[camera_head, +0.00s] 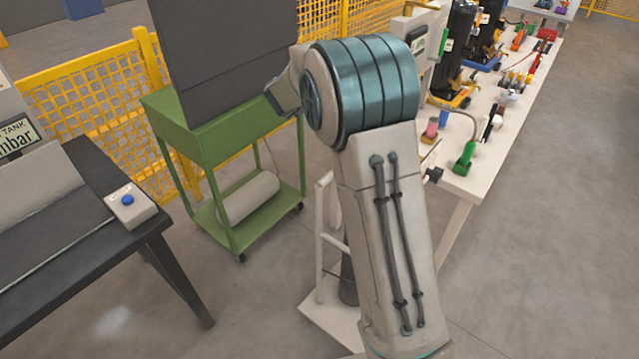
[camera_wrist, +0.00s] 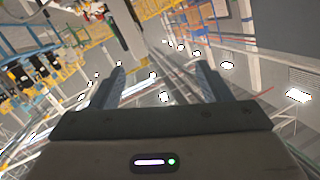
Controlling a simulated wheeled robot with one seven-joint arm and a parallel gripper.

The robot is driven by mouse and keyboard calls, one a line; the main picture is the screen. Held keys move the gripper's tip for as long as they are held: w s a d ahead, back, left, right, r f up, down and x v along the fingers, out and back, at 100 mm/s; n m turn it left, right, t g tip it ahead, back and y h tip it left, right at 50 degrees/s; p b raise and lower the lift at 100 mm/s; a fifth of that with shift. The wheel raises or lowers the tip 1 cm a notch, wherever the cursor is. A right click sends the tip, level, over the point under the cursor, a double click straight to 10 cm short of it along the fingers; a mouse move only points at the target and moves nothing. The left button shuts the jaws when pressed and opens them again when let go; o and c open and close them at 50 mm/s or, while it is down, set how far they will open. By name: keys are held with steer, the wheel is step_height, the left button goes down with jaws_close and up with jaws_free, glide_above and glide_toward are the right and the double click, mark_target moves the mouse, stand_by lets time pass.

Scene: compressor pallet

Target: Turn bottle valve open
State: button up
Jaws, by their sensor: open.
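I cannot make out the bottle valve in either view. A pale cylinder (camera_head: 248,197) lies on the lower shelf of the green cart (camera_head: 222,144), and I see no valve on it. A white frame (camera_head: 322,240) with a dark upright cylinder (camera_head: 348,280) stands behind my arm, which hides part of it. My gripper (camera_wrist: 160,80) shows in the wrist view with its two fingers apart and nothing between them. It faces up toward the ceiling lights.
A white bench (camera_head: 475,185) crowded with tools and fittings runs along the right. Yellow mesh fencing (camera_head: 95,100) stands behind the cart. Grey floor is clear at lower right.

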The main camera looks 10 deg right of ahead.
steer(key=s+a+n+y+b, duration=0.2)
steer(key=s+a+n+y, duration=0.55)
steer(key=s+y, duration=0.25)
steer(key=s+f+n+g+y, duration=0.1)
steer(key=s+f+g, duration=0.2)
steer(key=s, duration=0.7)
steer(key=s+a+f+n+g+b, duration=0.1)
steer(key=s+f, duration=0.4)
steer(key=s, duration=0.6)
steer(key=n+g, duration=0.1)
steer(key=g, duration=0.1)
steer(key=shift+s+g+y, duration=0.3)
steer(key=shift+y, duration=0.1)
